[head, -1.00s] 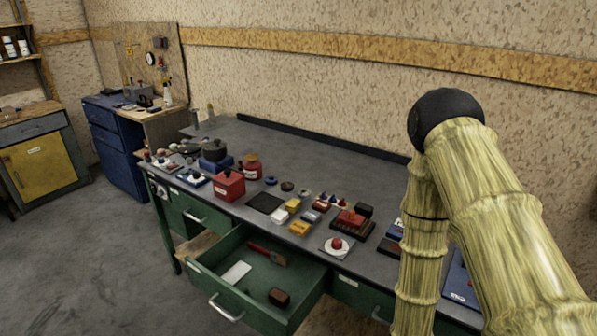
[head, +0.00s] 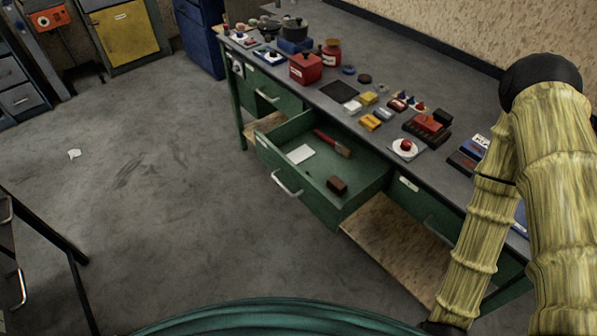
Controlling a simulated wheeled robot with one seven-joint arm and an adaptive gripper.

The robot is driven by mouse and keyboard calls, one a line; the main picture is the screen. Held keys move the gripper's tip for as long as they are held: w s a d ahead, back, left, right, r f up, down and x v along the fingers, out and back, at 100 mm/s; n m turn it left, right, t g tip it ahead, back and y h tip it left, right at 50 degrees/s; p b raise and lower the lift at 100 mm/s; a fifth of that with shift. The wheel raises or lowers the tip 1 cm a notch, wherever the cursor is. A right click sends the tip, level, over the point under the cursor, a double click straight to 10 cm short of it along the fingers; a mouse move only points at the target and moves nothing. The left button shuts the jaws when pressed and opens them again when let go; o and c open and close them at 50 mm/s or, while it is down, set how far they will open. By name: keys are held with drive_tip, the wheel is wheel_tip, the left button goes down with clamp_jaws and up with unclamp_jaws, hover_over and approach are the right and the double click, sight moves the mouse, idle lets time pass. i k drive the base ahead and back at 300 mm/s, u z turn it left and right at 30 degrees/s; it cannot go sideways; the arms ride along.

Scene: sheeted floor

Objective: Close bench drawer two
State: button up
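A green bench (head: 443,170) with a grey top stands along the wall in the head view. One green drawer (head: 323,203) is pulled out from its front, with a silver bar handle (head: 286,184). Inside it lie a brush-like tool with a red handle (head: 333,143), a white card (head: 301,153) and a small brown block (head: 337,187). Another drawer (head: 268,97) to its left and one to its right (head: 440,218) look shut. I cannot read the drawer labels. My arm shows at the right, apart from the open drawer; my gripper is out of view.
Small items crowd the bench top, including a red box (head: 305,68) and a red button on a white plate (head: 407,147). A wooden lower shelf (head: 397,246) sits under the bench. The grey floor (head: 150,190) before the drawer is mostly clear. Dark furniture with handles (head: 14,262) stands at lower left.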

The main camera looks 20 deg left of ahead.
sight(366, 174)
drive_tip(key=u, duration=1.3)
drive_tip(key=k, duration=0.45)
drive_tip(key=u, duration=0.4)
